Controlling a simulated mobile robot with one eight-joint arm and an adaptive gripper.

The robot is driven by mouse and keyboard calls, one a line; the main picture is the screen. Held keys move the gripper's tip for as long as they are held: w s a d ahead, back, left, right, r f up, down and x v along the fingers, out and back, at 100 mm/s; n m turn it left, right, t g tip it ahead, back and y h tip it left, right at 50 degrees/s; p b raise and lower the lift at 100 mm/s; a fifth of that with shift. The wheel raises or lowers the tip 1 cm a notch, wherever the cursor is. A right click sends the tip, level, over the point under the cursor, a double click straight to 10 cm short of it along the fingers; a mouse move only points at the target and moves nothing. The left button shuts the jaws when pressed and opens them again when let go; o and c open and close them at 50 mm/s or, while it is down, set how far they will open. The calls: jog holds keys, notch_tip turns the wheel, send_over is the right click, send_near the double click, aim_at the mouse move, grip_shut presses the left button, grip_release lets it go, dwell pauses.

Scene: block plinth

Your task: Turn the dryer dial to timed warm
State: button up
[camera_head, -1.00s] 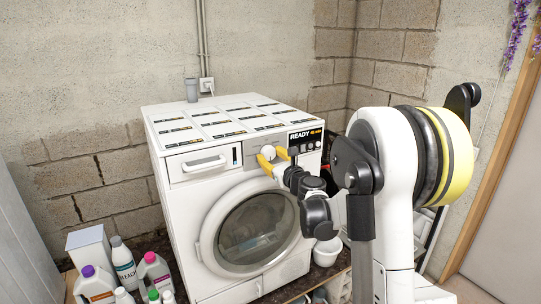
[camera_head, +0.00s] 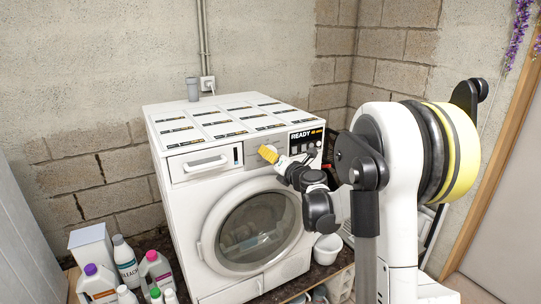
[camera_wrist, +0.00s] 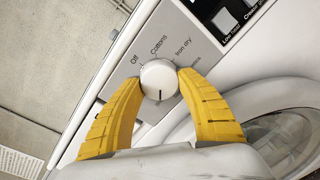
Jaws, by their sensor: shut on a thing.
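The dryer (camera_head: 180,215) stands against the wall, its round door below a control panel. In the wrist view the white round dial (camera_wrist: 157,70) sits on a grey panel. The printed words Off, Cottons and Iron dry run around its upper side. Another label is partly covered by the right finger. A dark mark on the dial points toward the bottom of the picture. My gripper (camera_wrist: 161,82) has its two yellow fingers on either side of the dial, shut on it. In the head view my gripper (camera_head: 268,153) is at the panel and mostly hides the dial.
A display reading READY (camera_head: 302,134) is right of the dial. A drawer with a handle (camera_head: 204,164) is at the panel's left. Several bottles (camera_head: 126,262) and a white box (camera_head: 90,245) stand at the lower left.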

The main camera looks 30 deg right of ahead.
jog(key=m, duration=0.5)
jog(key=shift+r+y, duration=0.15)
jog(key=shift+y, duration=0.25)
jog(key=shift+m, duration=0.4)
jog(key=o, duration=1.2)
jog(key=shift+s, duration=0.1)
jog(key=s, duration=0.7)
jog(key=s+r, duration=0.1)
jog(key=s, duration=0.3)
jog(key=shift+s+d, duration=0.15)
jog(key=shift+s, duration=0.2)
